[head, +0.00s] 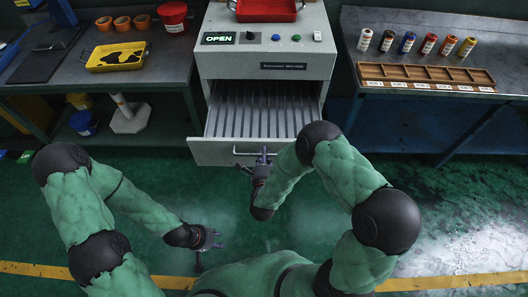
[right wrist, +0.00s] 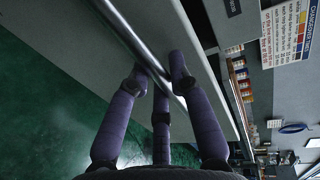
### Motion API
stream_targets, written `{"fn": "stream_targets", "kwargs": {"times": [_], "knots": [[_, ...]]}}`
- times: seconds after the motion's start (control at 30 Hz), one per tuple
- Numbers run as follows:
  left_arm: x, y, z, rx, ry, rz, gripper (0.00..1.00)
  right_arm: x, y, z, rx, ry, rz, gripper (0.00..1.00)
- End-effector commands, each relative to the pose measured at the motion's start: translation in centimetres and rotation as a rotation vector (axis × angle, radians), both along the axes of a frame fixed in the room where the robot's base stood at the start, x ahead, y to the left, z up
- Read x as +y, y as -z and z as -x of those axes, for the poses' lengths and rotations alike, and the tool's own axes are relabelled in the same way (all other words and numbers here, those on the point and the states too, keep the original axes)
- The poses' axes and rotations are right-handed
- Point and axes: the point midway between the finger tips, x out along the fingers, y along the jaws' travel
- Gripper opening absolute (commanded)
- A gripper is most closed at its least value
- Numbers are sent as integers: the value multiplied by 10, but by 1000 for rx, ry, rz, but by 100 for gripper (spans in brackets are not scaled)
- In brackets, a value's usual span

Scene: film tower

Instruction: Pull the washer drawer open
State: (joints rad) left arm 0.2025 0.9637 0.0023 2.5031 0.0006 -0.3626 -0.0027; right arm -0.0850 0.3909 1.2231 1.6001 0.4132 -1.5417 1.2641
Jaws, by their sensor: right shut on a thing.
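The washer (head: 265,60) is a grey cabinet at the centre of the head view, with a green "OPEN" display. Its ribbed drawer (head: 262,110) is pulled well out and looks empty. My right gripper (head: 262,160) is at the drawer front and shut on the metal bar handle (head: 243,153). In the right wrist view the purple fingers close around the handle (right wrist: 130,35), which runs diagonally along the pale drawer front (right wrist: 110,60). My left gripper (head: 207,238) hangs low over the green floor, away from the drawer; its fingers look spread and empty.
A red tray (head: 266,12) sits on top of the washer. The left bench holds a yellow tray (head: 117,57) and a red tub (head: 173,17). The right bench has a wooden rack (head: 425,78) and several small canisters. The floor before the drawer is clear.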

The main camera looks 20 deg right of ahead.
Motion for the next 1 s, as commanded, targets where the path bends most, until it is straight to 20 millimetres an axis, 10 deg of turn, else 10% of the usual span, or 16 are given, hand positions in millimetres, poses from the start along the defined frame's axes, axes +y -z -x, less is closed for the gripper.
{"fn": "stream_targets", "kwargs": {"times": [0.2, 0.23, 0.3, 0.73, 1.0], "knots": [[0, 0, 0, 0, 0, 0, 40, 0, 1, 1, 3, 0, 0, 0], [0, 0, 0, 0, 0, 0, 40, 0, 1, 1, 3, 0, 0, 29], [0, 0, 0, 1, 0, 0, 40, 0, 1, 0, 3, 0, 0, 45], [0, 0, 0, 0, 0, 0, 40, 2, -1, 6, 1, 0, 1, 45], [0, 0, 0, 0, 0, 0, 40, 15, -10, 49, 1, -6, 2, 45]]}}
